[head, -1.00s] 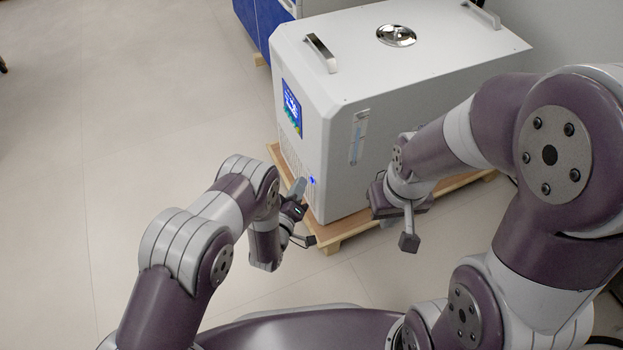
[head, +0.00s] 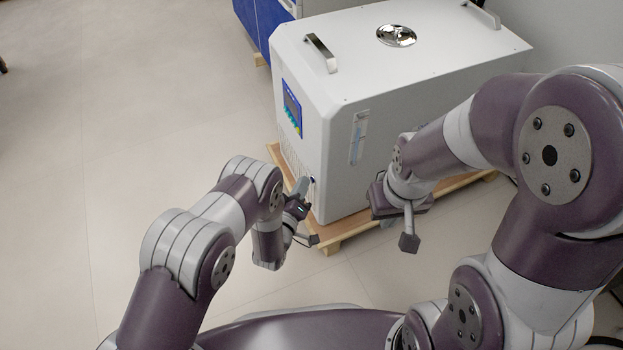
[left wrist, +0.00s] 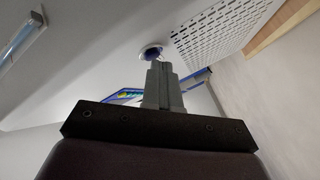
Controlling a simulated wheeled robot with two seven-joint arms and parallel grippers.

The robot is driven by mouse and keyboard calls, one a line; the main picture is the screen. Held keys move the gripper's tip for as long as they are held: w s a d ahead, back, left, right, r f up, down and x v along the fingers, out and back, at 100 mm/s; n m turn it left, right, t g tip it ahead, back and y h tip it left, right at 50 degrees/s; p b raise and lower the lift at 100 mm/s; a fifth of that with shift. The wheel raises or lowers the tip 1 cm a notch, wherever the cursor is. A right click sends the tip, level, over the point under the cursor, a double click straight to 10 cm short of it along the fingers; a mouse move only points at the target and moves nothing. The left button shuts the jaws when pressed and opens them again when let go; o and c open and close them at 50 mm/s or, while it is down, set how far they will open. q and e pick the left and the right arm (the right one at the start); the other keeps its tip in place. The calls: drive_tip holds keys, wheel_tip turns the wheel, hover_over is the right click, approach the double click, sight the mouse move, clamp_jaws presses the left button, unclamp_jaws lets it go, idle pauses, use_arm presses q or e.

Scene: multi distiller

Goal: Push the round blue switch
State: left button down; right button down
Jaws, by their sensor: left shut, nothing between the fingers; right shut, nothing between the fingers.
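The round blue switch (head: 312,180) is low on the front of the white machine (head: 400,80). In the head view it looks dark and small, partly behind my gripper. In the left wrist view the switch (left wrist: 151,51) shows a pale round rim and a dark blue centre. My left gripper (head: 302,184) is shut and empty, its fingertips right at the switch. In the left wrist view the shut fingertips (left wrist: 158,66) overlap the switch's lower edge; I cannot tell whether they touch. My right gripper (head: 387,222) is shut and empty beside the machine's right side.
A display (head: 292,108) is on the machine's front, above the switch. A perforated vent (left wrist: 225,30) lies beside the switch. The machine stands on a wooden pallet (head: 335,238). A blue and white unit (head: 262,22) stands behind.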

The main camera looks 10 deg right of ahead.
use_arm(q)
drive_tip(key=shift+s+a, duration=0.2)
drive_tip(key=shift+a, duration=0.35)
drive_tip(key=s+a+p, duration=0.2)
drive_tip(key=a, duration=0.3)
drive_tip(key=shift+a, duration=0.35)
